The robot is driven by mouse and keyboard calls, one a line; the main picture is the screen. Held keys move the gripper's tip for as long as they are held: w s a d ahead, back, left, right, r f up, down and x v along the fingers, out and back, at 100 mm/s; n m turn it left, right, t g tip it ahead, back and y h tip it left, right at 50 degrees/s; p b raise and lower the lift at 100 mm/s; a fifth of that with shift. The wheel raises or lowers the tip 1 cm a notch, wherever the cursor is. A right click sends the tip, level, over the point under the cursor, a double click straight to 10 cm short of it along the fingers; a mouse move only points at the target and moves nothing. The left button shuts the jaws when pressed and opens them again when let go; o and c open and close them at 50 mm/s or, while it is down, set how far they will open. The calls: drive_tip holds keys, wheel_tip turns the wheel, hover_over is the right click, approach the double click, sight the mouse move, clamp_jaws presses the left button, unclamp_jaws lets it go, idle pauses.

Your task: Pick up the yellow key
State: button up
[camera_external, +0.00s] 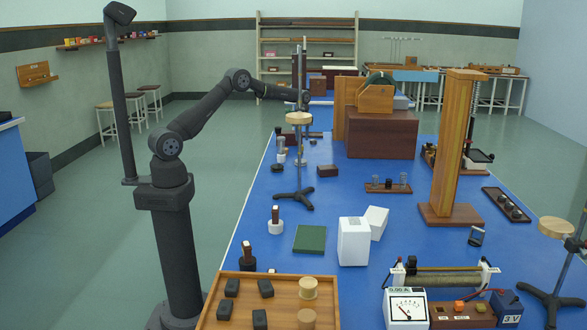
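I cannot make out a clear yellow key. My gripper (304,104) is at the end of my outstretched arm, over the blue bench, near the round wooden top of a stand (299,118). It is small and dark, and its fingers cannot be told apart. I see nothing clearly held in it.
A wooden tray (228,272) with dark blocks and round wooden pieces stands at the front. A meter (406,309), a blue 3V box (507,308), white boxes (353,242) and a tall wooden post (455,150) stand on the bench (400,207). A green pad (309,239) lies mid-bench.

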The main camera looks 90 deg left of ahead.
drive_tip(key=f, duration=0.5)
drive_tip(key=shift+d+f, duration=0.2)
drive_tip(key=shift+f, duration=0.1)
clamp_jaws()
